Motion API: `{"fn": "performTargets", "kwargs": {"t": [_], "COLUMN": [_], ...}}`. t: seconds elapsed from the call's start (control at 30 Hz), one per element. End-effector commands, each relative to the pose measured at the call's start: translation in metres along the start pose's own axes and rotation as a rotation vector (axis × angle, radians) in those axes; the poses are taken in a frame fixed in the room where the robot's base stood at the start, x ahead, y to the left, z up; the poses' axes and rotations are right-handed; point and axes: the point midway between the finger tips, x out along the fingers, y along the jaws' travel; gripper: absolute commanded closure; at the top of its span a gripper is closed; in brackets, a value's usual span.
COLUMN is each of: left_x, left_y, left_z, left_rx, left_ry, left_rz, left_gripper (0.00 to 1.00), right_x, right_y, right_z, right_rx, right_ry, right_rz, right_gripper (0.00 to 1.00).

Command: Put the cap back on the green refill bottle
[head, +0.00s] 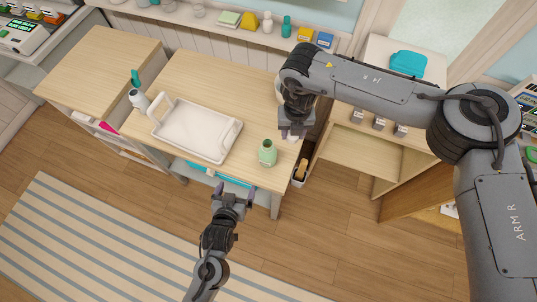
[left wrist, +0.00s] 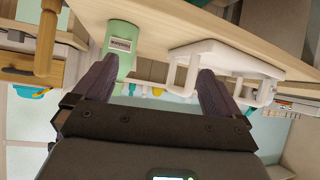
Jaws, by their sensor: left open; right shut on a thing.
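The green refill bottle (head: 267,154) stands upright on the wooden table near its front right edge, with no cap visible on its top. In the left wrist view the bottle (left wrist: 121,46) shows with a pale label, beyond the left finger. My left gripper (head: 232,192) is open and empty, in front of the table edge and short of the bottle. My right gripper (head: 293,132) is shut just behind and right of the bottle. A small whitish piece, which I take for the cap (head: 293,138), shows at its fingertips, mostly hidden by them.
A white tray with handles (head: 190,146) stands left of the bottle; it also shows in the left wrist view (left wrist: 225,58).

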Motion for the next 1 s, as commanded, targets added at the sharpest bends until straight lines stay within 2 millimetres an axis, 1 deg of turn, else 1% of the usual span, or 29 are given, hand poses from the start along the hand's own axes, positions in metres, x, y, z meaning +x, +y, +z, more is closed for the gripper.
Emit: {"fn": "performTargets", "kwargs": {"t": [0.03, 0.1, 0.2, 0.3, 0.4, 0.5, 0.6, 1.0], "left_x": [0.006, 0.014, 0.023, 0.03, 0.036, 0.04, 0.042, 0.043], "left_y": [0.008, 0.018, 0.032, 0.046, 0.058, 0.067, 0.071, 0.073], "left_z": [0.001, 0.0, -0.003, -0.005, -0.009, -0.011, -0.013, -0.013], "left_rx": [0.004, 0.011, 0.022, 0.034, 0.045, 0.054, 0.058, 0.059], "left_ry": [0.022, 0.057, 0.102, 0.139, 0.169, 0.189, 0.2, 0.203], "left_rz": [0.003, 0.005, 0.008, 0.015, 0.022, 0.028, 0.03, 0.032], "left_gripper": [0.01, 0.01, 0.01, 0.01, 0.01, 0.01, 0.01, 0.01], "right_x": [-0.001, -0.002, -0.004, -0.006, -0.01, -0.012, -0.014, -0.014], "right_y": [0.009, 0.02, 0.035, 0.049, 0.061, 0.071, 0.075, 0.076], "right_z": [0.001, 0.001, 0.002, 0.003, 0.003, 0.004, 0.004, 0.004], "right_rx": [-0.104, -0.252, -0.438, -0.587, -0.698, -0.77, -0.808, -0.82], "right_ry": [-0.003, -0.002, -0.003, -0.002, -0.002, -0.002, -0.002, 0.0], "right_rz": [-0.001, -0.001, -0.001, -0.001, -0.002, 0.0, 0.0, 0.001], "right_gripper": [0.85, 0.85, 0.85, 0.85, 0.85, 0.85, 0.85, 0.85]}}
